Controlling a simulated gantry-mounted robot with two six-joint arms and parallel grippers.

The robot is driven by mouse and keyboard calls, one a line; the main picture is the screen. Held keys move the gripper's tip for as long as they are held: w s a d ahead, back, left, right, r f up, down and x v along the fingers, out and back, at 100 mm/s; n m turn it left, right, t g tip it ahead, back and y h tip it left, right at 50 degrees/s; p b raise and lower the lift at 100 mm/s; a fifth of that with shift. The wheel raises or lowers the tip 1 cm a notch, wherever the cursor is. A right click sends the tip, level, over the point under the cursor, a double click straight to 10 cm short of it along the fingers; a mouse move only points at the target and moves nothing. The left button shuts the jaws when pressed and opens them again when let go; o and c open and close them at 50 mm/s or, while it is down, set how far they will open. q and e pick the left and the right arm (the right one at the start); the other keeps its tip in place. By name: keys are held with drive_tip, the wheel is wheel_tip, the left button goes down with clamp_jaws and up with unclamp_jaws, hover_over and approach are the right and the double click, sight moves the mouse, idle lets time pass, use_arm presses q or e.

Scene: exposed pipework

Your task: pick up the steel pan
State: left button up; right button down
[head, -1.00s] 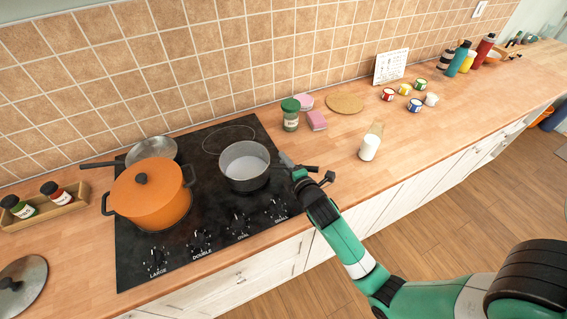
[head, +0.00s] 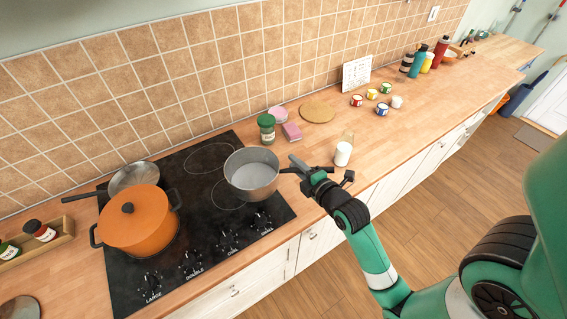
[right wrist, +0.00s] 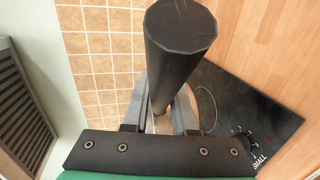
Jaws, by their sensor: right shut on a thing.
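The steel pan (head: 252,177) is a deep grey saucepan with a pale inside, at the right side of the black hob. It looks raised a little above the hob, with part of a burner ring showing below and left of it. My right gripper (head: 299,166) is at the pan's right side, shut on its handle. In the right wrist view the dark round handle (right wrist: 180,32) stands between the jaws, and the pan's bowl is out of sight there. My left gripper is not in view.
An orange lidded pot (head: 138,222) stands on the hob (head: 200,245) to the left, with a shallow steel pan (head: 133,177) behind it. A green-lidded jar (head: 267,129), pink sponges (head: 291,131) and a milk bottle (head: 343,152) are nearby. Free counter lies farther right.

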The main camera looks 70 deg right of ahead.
drive_tip(key=shift+s+d+r+p, duration=0.1)
drive_tip(key=shift+s+r, duration=0.2)
drive_tip(key=shift+s, duration=0.35)
drive_tip(key=shift+s+a+r+p, duration=0.1)
drive_tip(key=shift+s+r, duration=0.25)
drive_tip(key=shift+s, duration=0.3)
drive_tip(key=shift+s+d+r+p, duration=0.1)
drive_tip(key=shift+s+r, duration=0.2)
drive_tip(key=shift+s, duration=0.35)
